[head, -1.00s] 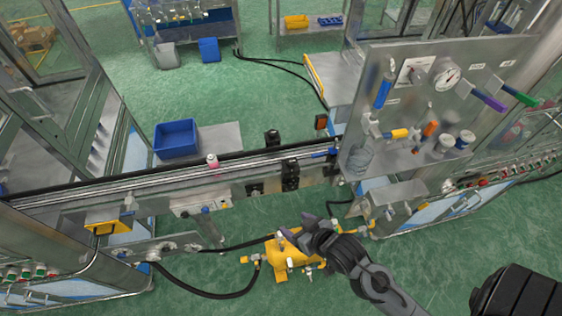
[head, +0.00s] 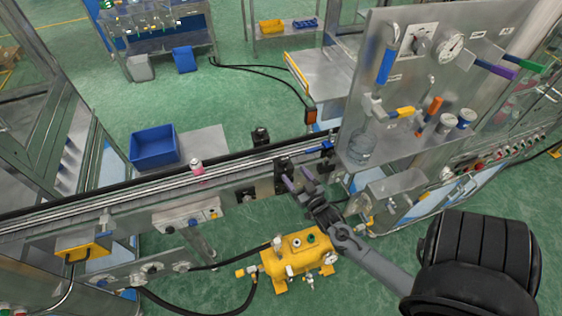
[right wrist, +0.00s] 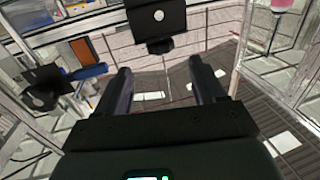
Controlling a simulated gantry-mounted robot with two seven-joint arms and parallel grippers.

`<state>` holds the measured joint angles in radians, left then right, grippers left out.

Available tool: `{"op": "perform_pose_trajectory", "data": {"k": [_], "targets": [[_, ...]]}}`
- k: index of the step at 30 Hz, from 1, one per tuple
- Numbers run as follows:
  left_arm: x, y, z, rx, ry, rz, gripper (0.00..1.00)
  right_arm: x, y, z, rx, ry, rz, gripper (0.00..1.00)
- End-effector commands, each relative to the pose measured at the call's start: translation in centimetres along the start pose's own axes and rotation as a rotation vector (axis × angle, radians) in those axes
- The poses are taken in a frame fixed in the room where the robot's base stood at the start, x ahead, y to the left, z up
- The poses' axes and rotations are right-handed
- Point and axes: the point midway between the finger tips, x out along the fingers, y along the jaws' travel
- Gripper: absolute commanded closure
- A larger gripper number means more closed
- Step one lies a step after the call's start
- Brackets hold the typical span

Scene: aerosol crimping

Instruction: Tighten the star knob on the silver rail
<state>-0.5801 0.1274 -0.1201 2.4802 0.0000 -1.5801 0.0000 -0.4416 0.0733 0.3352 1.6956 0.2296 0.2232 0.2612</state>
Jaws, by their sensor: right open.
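The silver rail (head: 130,196) runs across the head view as a long conveyor edge. Dark fittings sit along it: a black block (head: 281,182) on the near side, a smaller one (head: 245,194) to its left, and one (head: 260,137) on the far side. I cannot make out a star shape on any of them. My right gripper (head: 299,179) is open and empty, just beside the near block. In the right wrist view its open fingers (right wrist: 160,68) point toward a black block with a pale round disc (right wrist: 158,15), apart from it. My left gripper is not in view.
A panel with gauge and valves (head: 440,90) rises right of my right gripper. A yellow unit (head: 297,262) with hoses stands on the floor below. A pink and white can (head: 197,168) is on the rail. A blue bin (head: 153,147) sits behind.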

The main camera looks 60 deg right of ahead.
Motion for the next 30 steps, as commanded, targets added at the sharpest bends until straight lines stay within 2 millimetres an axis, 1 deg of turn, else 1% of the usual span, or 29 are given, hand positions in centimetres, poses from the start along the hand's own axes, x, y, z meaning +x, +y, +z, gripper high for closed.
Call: {"op": "perform_pose_trajectory", "data": {"k": [1,3,9,15,21,29,30], "targets": [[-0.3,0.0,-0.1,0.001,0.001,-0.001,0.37,0.9,0.0,-0.3,0.000,0.003,0.000,0.30],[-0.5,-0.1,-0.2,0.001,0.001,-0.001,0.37,2.1,-0.1,-0.3,0.000,0.002,-0.001,0.30],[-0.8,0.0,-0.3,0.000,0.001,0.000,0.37,5.3,-0.1,-0.2,0.000,0.001,-0.001,0.30],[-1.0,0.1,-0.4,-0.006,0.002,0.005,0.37,7.6,-0.1,-0.1,0.000,0.000,-0.001,0.30],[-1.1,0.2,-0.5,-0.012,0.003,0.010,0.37,8.6,-0.1,-0.1,0.001,-0.001,-0.001,0.30],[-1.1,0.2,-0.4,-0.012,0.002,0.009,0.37,8.6,-0.1,-0.1,0.000,-0.001,-0.001,0.30],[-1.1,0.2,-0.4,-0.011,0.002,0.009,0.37,8.6,-0.1,-0.1,0.000,-0.001,-0.001,0.32]]}}
